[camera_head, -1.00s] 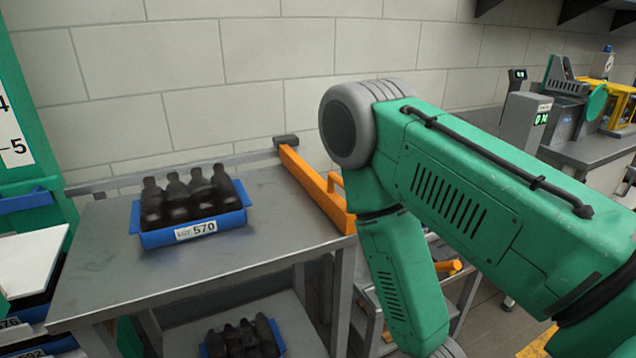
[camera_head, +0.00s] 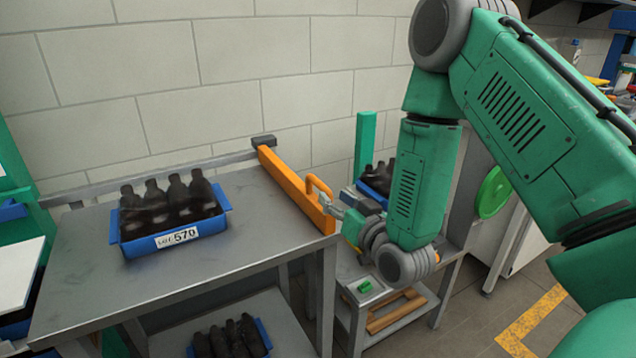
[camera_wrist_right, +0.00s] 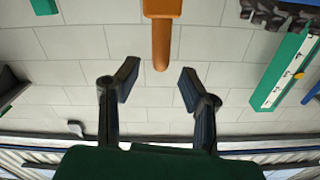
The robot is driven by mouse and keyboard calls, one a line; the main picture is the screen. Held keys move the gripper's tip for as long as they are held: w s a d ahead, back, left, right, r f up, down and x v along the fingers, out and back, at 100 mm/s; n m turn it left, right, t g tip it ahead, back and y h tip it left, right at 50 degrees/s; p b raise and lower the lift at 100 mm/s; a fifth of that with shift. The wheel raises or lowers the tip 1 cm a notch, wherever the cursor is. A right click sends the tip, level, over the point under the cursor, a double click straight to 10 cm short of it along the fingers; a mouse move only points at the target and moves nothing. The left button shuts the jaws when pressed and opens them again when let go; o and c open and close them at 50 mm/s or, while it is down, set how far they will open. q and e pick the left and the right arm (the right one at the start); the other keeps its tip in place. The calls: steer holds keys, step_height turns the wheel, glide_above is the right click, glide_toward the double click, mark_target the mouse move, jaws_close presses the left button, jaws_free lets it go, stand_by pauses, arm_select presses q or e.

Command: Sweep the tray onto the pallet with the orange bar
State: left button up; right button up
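A blue tray (camera_head: 133,247) labelled 570 holds several dark bottles and stands on the left part of a grey metal table (camera_head: 80,290). The orange bar (camera_head: 290,185) lies along the table's right edge, with a loop handle at its near end. My right gripper (camera_head: 335,207) is beside that handle. In the right wrist view my gripper (camera_wrist_right: 158,82) has its fingers spread, with the orange handle (camera_wrist_right: 161,40) ahead of the gap and nothing clasped. I cannot identify a pallet for certain. My left gripper is not in view.
Another blue tray of bottles (camera_head: 372,186) stands on a lower stand to the right, behind my right forearm. A further tray (camera_head: 262,332) sits on a shelf below the table. The tabletop between the tray and the bar is clear.

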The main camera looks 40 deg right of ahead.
mark_target(319, 184)
steer(key=w, duration=0.5)
steer(key=w+d, duration=0.1)
steer(key=w, duration=0.1)
steer(key=shift+w, duration=0.2)
jaws_close()
